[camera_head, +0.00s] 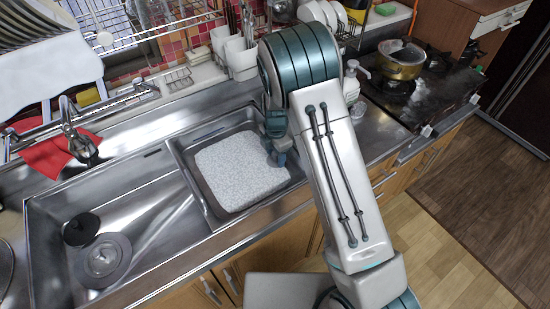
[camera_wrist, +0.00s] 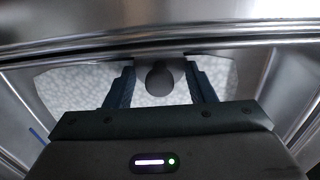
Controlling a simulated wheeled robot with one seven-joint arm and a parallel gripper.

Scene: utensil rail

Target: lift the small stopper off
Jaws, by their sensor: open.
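My gripper (camera_head: 276,155) hangs over the right edge of the white speckled board (camera_head: 235,175) in the smaller sink basin. In the wrist view its two dark fingers (camera_wrist: 161,84) are open and apart. A dark rounded piece (camera_wrist: 158,80) with a narrower upper part shows between them, in front of the board. I cannot tell whether it is the small stopper, or whether a finger touches it. In the head view my arm and gripper hide that spot.
The steel basin rim (camera_head: 188,205) surrounds the board. The faucet (camera_head: 78,140) stands at the left, by a red cloth (camera_head: 55,155). White utensil holders (camera_head: 240,58) and a soap bottle (camera_head: 351,82) stand behind and beside my arm. A pot (camera_head: 401,60) sits on the stove.

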